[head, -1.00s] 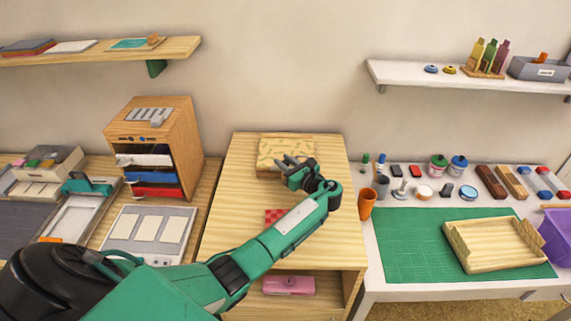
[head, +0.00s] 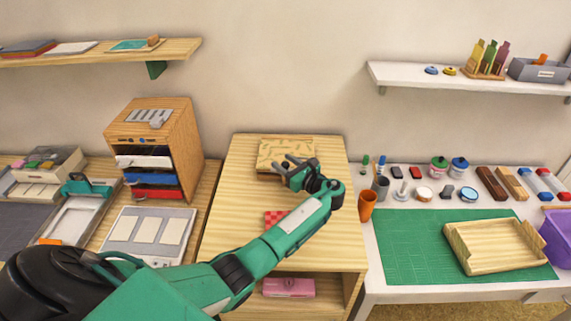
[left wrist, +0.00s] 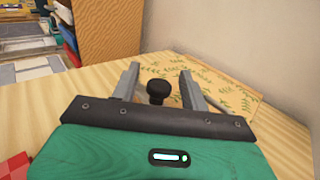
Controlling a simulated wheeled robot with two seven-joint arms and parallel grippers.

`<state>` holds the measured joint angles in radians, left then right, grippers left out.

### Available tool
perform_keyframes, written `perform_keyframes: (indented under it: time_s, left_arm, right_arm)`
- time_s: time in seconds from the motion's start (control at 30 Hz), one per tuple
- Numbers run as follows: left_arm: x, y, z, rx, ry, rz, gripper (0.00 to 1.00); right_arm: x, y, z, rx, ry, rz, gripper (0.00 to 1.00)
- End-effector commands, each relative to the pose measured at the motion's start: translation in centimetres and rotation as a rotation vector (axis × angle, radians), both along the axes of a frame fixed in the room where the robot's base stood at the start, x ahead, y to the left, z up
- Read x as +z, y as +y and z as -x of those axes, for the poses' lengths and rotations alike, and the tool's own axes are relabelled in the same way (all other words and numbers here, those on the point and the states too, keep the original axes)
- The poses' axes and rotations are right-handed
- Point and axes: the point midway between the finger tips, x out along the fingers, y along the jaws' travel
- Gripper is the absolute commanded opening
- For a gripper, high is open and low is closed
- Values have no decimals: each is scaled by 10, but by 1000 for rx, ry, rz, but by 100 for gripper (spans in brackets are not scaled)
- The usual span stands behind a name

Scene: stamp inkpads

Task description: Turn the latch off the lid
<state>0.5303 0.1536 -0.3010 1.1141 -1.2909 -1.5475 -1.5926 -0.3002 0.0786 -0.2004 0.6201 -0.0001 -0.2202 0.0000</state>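A pale wooden box with a leaf-patterned lid (head: 285,148) sits at the back of the middle wooden cabinet; my left gripper covers part of its front. The lid also shows in the left wrist view (left wrist: 225,92), beyond the fingers. A dark round knob (left wrist: 158,88), apparently the latch, shows between the fingertips in that view. My left gripper (head: 285,164) is open, with one finger on each side of the knob and visible gaps between. I cannot tell the knob's exact height against the fingers. My right gripper is not in view.
A red checked patch (head: 273,217) lies on the cabinet top (head: 240,180) beside my left forearm. A drawer unit (head: 160,145) stands to the left. An orange cup (head: 367,203) and the right table with a green mat (head: 410,240) are to the right.

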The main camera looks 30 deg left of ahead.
Motion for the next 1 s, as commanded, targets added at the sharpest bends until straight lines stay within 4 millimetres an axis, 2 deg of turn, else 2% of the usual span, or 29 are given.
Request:
perform_keyframes:
  time_s: [0.13,0.27,0.6,0.7,0.83,1.0]
  left_arm:
    - [-1,-4,1,-1,0,1,45]
    - [-3,-21,4,-2,0,2,45]
    - [-4,-96,21,-3,0,3,45]
    - [-3,-113,25,-1,-1,2,45]
    - [-2,-127,28,-1,0,1,45]
    - [0,-135,30,0,0,0,45]
  right_arm:
    - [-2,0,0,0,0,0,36]
    - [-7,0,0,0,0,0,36]
    - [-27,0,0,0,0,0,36]
    - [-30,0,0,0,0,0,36]
    - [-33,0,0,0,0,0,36]
    - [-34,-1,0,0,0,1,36]
